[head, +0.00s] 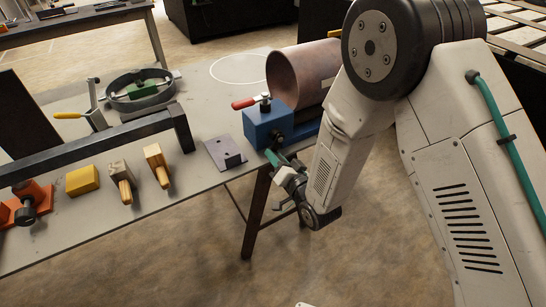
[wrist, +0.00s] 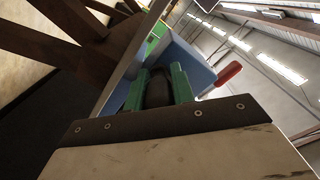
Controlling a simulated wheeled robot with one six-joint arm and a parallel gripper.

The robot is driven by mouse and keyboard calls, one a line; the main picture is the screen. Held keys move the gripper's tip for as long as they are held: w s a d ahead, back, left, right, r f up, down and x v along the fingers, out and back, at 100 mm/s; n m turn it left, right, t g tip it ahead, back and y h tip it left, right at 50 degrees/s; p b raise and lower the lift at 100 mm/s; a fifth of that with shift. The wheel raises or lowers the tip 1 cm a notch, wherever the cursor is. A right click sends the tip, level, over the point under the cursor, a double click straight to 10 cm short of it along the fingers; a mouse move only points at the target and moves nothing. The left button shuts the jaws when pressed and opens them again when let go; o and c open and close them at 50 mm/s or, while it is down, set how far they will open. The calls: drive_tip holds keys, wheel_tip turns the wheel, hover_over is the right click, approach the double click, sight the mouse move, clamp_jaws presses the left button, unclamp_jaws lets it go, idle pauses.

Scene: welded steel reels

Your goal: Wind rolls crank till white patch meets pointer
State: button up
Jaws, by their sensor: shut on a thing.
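My gripper (head: 273,158) is at the housing's near side, off the bench edge. In the wrist view, its green fingers (wrist: 159,80) are shut on a dark rounded crank handle (wrist: 158,92), with the blue housing (wrist: 183,62) just beyond. My fingers and arm hide most of the crank. I cannot make out the white patch or the pointer.
A dark bar frame (head: 100,145) spans the bench. The floor below my gripper is clear.

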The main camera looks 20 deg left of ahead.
drive_tip(key=n, duration=0.2)
drive_tip(key=w+d+n, duration=0.1)
drive_tip(key=n, duration=0.1)
drive_tip(key=w+d+n, duration=0.1)
drive_tip(key=n, duration=0.1)
drive_tip(key=shift+w+f, duration=0.15)
drive_tip(key=shift+f, duration=0.15)
drive_tip(key=n, duration=0.1)
drive_tip(key=w+n, duration=0.1)
drive_tip(key=n, duration=0.1)
drive_tip(key=shift+d+r, duration=0.15)
drive_tip(key=shift+d, duration=0.25)
drive_tip(key=n, duration=0.2)
drive_tip(key=w+d+n, duration=0.1)
drive_tip(key=shift+r+n, duration=0.35)
drive_tip(key=shift+n, duration=0.05)
drive_tip(key=n, duration=0.1)
drive_tip(key=r+n, duration=0.1)
drive_tip(key=n, duration=0.1)
drive_tip(key=w+r+n, duration=0.1)
drive_tip(key=n, duration=0.1)
drive_tip(key=shift+w+d, duration=0.1)
drive_tip(key=shift+d, duration=0.3)
drive_tip(key=n, duration=0.2)
drive_tip(key=r+n, duration=0.1)
drive_tip(key=shift+w+d+r+n, duration=0.1)
drive_tip(key=shift+w+r+n, duration=0.05)
drive_tip(key=shift+n, duration=0.25)
drive_tip(key=shift+r+n, duration=0.4)
drive_tip(key=shift+n, duration=0.6)
